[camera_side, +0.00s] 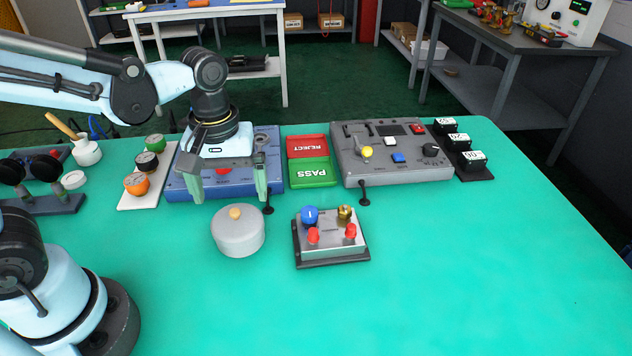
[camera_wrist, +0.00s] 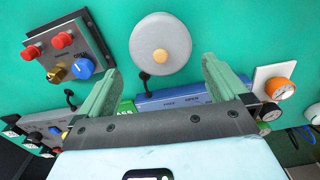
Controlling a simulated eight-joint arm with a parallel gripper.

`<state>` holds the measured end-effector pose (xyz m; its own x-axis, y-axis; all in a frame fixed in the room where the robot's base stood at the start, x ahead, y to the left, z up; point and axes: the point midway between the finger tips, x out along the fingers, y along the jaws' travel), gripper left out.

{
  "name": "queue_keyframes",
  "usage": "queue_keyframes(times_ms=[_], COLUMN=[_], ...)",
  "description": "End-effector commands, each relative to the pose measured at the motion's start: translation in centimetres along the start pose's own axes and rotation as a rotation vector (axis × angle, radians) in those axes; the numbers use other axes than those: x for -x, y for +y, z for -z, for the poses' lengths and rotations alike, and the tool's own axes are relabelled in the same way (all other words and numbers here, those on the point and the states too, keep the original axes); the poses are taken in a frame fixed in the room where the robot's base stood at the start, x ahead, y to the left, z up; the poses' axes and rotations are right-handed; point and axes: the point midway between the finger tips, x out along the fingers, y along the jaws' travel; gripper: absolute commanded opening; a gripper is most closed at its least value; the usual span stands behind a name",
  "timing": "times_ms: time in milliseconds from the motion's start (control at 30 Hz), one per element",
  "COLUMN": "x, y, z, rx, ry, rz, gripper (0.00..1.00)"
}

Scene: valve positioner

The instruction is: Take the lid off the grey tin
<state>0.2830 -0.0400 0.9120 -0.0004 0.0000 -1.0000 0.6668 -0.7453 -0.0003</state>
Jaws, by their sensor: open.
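The grey tin (camera_side: 238,238) stands on the green table, with its flat grey lid (camera_side: 225,222) on top and a round wooden-coloured knob (camera_side: 235,213) at the lid's centre. In the wrist view the lid (camera_wrist: 150,42) and its knob (camera_wrist: 158,56) show from above, beyond the fingertips. My gripper (camera_side: 229,200) is open and empty, its two green-grey fingers wide apart. In the side view the fingers are above and behind the tin, in front of the blue panel. In the wrist view my gripper (camera_wrist: 158,62) has the knob roughly midway between its fingertips. Nothing touches the lid.
A valve block (camera_side: 330,240) with red caps and a blue knob stands right of the tin. Behind are a blue panel (camera_side: 180,187), PASS and REJECT trays (camera_side: 308,172) and a grey control box (camera_side: 400,175). Gauges (camera_side: 137,184) stand left. The table's front right is clear.

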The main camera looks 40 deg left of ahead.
Motion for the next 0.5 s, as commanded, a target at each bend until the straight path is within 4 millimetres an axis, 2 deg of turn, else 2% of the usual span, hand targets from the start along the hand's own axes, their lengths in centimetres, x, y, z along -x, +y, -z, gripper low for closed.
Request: queue_keyframes(times_ms=[167,500], x=[-0.8,-4.5], y=[0.0,0.0], z=[0.0,0.1], rx=[0.0,0.0], ry=[0.0,0.0], rz=[0.0,0.0], gripper=[1.0,1.0])
